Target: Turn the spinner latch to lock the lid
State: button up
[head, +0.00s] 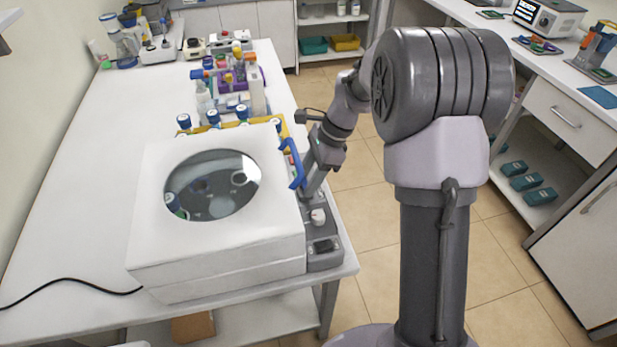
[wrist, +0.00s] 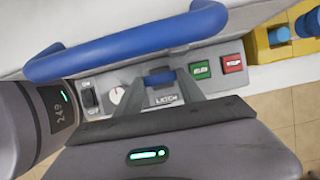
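The white machine has a closed lid (head: 150,190) with a round window and a blue handle (head: 292,163). In the wrist view the blue handle (wrist: 130,48) crosses above the grey control panel. The spinner latch (wrist: 160,78) is a small blue bar above a "LATCH" label, lying roughly crosswise in that view. My gripper (wrist: 160,82) points at the panel, its two grey fingers apart on either side of the latch. I cannot tell whether they touch it. In the head view my gripper (head: 308,190) is at the machine's right side, its fingertips hard to make out.
Beside the latch are an on/off switch (wrist: 90,98), a white dial (wrist: 116,95), a green button (wrist: 201,70) and a red button (wrist: 232,63). A yellow rack (wrist: 290,40) with blue-capped items stands close by. The table's left part is clear.

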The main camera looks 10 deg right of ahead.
jog(key=o, duration=0.4)
jog(key=shift+r, duration=0.1)
jog(key=p+v, duration=0.6)
jog(key=v, duration=1.1)
jog(key=shift+p, duration=0.3)
jog(key=shift+r, duration=0.15)
